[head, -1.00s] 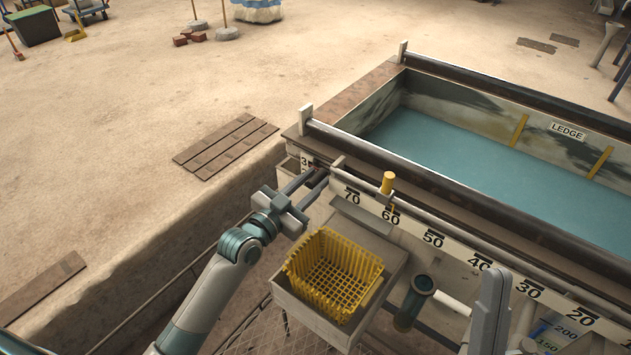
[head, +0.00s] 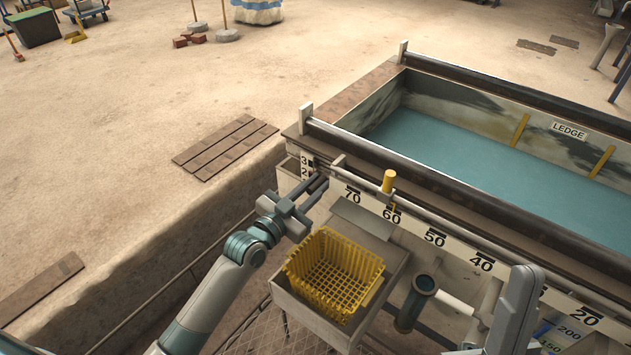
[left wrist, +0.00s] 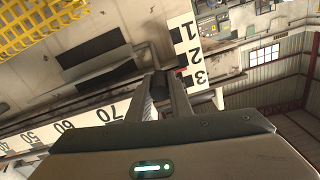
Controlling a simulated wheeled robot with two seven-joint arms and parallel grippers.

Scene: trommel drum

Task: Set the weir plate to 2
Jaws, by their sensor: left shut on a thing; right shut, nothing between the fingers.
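The weir scale (head: 305,167) is a white strip with black numbers at the near left corner of the tank. In the left wrist view the scale (left wrist: 189,50) shows 1, 2 and 3. A small red pointer (left wrist: 181,71) sits beside it between 2 and 3, closer to 3. My left gripper (head: 322,181) is at this corner beside the scale. It is shut on a dark handle (left wrist: 160,81), mostly hidden between the fingers. The weir plate itself cannot be made out clearly. My right gripper (head: 513,308) is at the lower right, shut and empty, its fingertips mostly hidden.
A yellow basket (head: 335,275) sits in a tray below the left gripper. A yellow knob (head: 389,181) stands on the rail at 60 above a long number strip (head: 435,238). The tank (head: 450,145) holds blue-green water. Open ground lies to the left.

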